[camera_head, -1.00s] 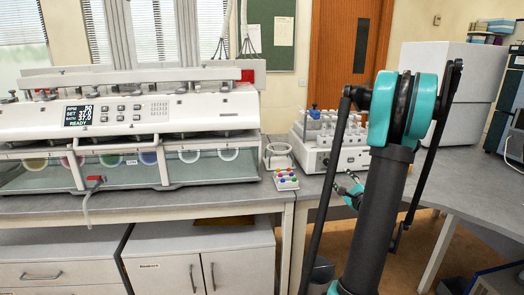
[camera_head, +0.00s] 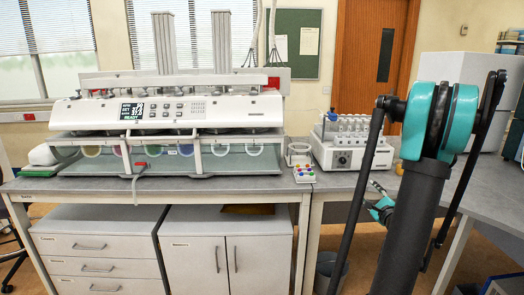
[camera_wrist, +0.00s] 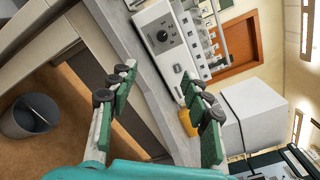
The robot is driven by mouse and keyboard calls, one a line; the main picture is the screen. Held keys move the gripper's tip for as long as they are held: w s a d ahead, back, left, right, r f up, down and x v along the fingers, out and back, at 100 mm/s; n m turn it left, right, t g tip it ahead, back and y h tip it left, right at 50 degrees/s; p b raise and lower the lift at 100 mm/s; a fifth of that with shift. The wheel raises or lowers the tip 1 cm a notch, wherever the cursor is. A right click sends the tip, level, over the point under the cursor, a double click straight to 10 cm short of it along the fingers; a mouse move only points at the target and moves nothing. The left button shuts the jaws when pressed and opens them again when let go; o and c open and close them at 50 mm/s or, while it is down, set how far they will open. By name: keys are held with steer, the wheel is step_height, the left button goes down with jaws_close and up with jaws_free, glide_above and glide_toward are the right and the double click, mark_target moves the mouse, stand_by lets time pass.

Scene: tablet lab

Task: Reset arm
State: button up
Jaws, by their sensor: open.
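My arm shows at the right of the head view as a dark column with a teal joint. My gripper (camera_head: 382,208) is small and partly hidden beside my own arm link, near the front edge of the bench. In the wrist view my gripper (camera_wrist: 158,92) is open, its two green-padded fingers well apart with nothing between them. Beyond the fingertips lie the bench edge and the white instrument with a dial (camera_wrist: 160,35). That instrument with a tube rack on top also stands on the bench in the head view (camera_head: 343,158).
A long dissolution bath (camera_head: 180,108) stands on the left bench. A small tray of coloured dots (camera_head: 304,174) and a white ring holder (camera_head: 298,150) sit beside it. A grey bin (camera_wrist: 35,116) stands on the floor. A white fridge-like box (camera_wrist: 257,115) is at the right.

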steer(key=s+a+f+n+g+y, duration=0.2)
steer(key=s+a+f+n+g, duration=0.15)
steer(key=a+n, duration=0.5)
steer(key=s+a+f+n+g+y, duration=0.25)
steer(key=s+a+n+g, duration=0.2)
steer(key=a, duration=0.75)
steer(key=s+f+n+g+h, duration=0.2)
steer(key=s+f+n, duration=0.2)
steer(key=s+n, duration=0.2)
steer(key=s+f+n+g+h, duration=0.3)
steer(key=s+n, duration=0.3)
steer(key=s, duration=0.5)
steer(key=shift+s+a+f+g, duration=0.3)
steer(key=shift+a+f, duration=0.15)
steer(key=shift+f, duration=0.1)
steer(key=shift+h, duration=0.25)
